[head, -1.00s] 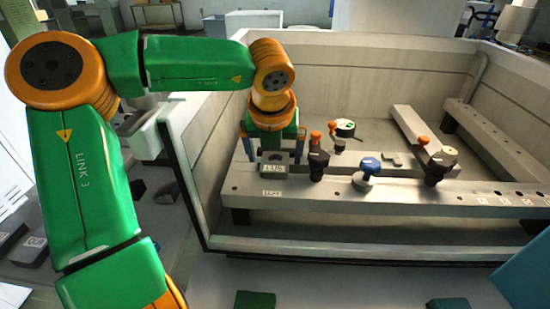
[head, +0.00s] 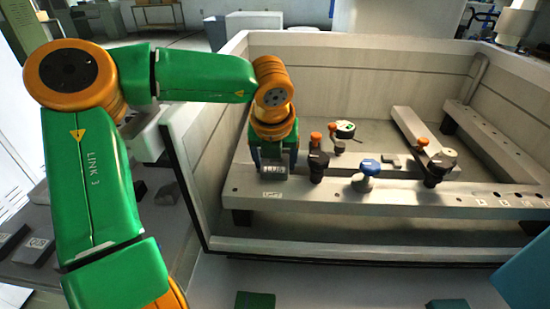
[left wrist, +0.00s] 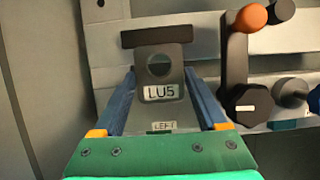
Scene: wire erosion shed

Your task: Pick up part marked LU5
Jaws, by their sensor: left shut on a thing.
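The part marked LU5 (left wrist: 161,92) is a dark grey block with a round hole and a white label in the left wrist view. It shows in the head view (head: 273,171) at the left end of the front rail (head: 400,199). My left gripper (left wrist: 160,74) is shut on it, with one blue finger along each side. In the head view the gripper (head: 273,160) comes down over the part and hides its upper portion. I cannot tell whether the part still touches the rail. My right gripper is not in view.
A black-knobbed clamp (head: 318,165) stands close to the right of the part. A blue knob (head: 369,168) and another black-knobbed clamp (head: 438,167) stand farther right. The tank's left wall (head: 185,160) rises close to the left. A white "LEFT" label (left wrist: 164,127) lies nearer the camera.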

